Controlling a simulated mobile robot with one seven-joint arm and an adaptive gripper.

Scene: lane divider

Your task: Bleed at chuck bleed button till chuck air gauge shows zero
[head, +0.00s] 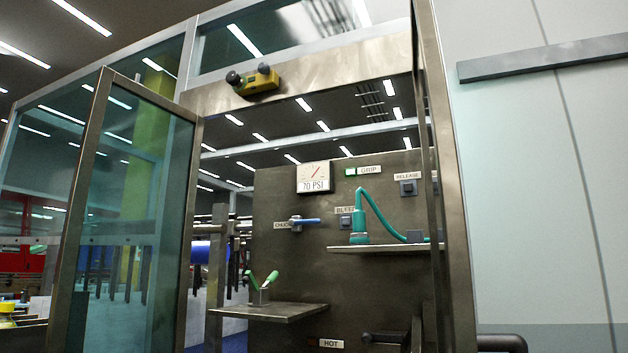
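The chuck air gauge (314,177) is a white square dial on the brown metal panel, with a red needle and the reading 70 PSI. Below it, the bleed button (346,222) is a small grey box under a label reading "BLEE", whose end is covered by a teal hose. Left of the button, a valve with a blue lever (304,221) sits beside a label partly reading "CHUCK". My gripper is not in view.
A teal tool with a hose (360,228) stands on the right shelf (385,248), close to the bleed button. A lower shelf (268,312) holds green-handled tools (262,288). A glass door (130,200) stands open at left. GRIP (369,170) and RELEASE (408,187) are at upper right.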

